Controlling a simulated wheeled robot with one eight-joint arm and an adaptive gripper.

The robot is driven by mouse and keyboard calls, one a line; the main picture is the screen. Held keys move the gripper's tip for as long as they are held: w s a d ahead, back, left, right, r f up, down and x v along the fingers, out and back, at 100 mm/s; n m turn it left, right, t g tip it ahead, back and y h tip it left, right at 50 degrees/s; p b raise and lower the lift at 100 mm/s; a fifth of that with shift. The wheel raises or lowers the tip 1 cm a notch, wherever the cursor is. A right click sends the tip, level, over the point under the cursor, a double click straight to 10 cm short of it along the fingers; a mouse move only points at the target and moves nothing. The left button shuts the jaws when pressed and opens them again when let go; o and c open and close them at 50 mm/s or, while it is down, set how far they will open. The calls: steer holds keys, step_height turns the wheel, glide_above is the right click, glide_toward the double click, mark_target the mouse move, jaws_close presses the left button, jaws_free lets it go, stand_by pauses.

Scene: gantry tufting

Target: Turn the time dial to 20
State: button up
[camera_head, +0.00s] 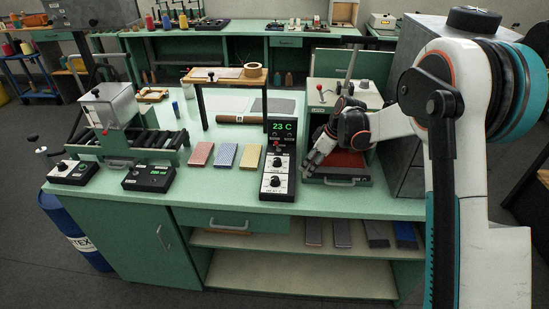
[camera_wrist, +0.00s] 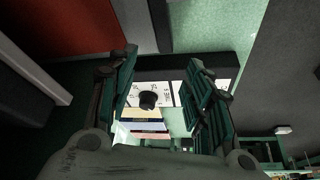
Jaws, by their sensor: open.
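A dark control box (camera_head: 266,187) stands at the front edge of the green bench. Its lit green display (camera_head: 282,127) reads 23 C. Below are two white dial faces with black knobs, an upper one (camera_head: 278,161) and a lower one (camera_head: 276,181); their labels are too small to tell which is time. My gripper (camera_head: 312,163) is just right of the box, above a red-topped tray (camera_head: 338,161). In the wrist view my gripper (camera_wrist: 162,62) is open and empty, with one black knob (camera_wrist: 148,99) appearing between the fingers, apparently not touched.
Red, blue and yellow blocks (camera_head: 225,155) lie left of the control box. A small wooden-topped stand (camera_head: 225,75) rises behind them. A grey cabinet (camera_head: 405,150) is close on the right. Two small black control boxes (camera_head: 148,178) sit at the front left.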

mark_target(277, 159)
steer(key=w+a, duration=0.1)
steer(key=a, duration=0.2)
steer(key=w+a+b, duration=0.1)
steer(key=w+a, duration=0.1)
steer(key=a, duration=0.2)
steer(key=w+a+b, duration=0.1)
steer(key=w+a, duration=0.1)
steer(key=a, duration=0.2)
steer(key=shift+f+b, duration=0.3)
steer(key=shift+f, duration=0.4)
steer(key=shift+w+a+f, duration=0.15)
steer(key=shift+a+f, duration=0.15)
steer(key=shift+f, duration=0.35)
steer(key=c, duration=1)
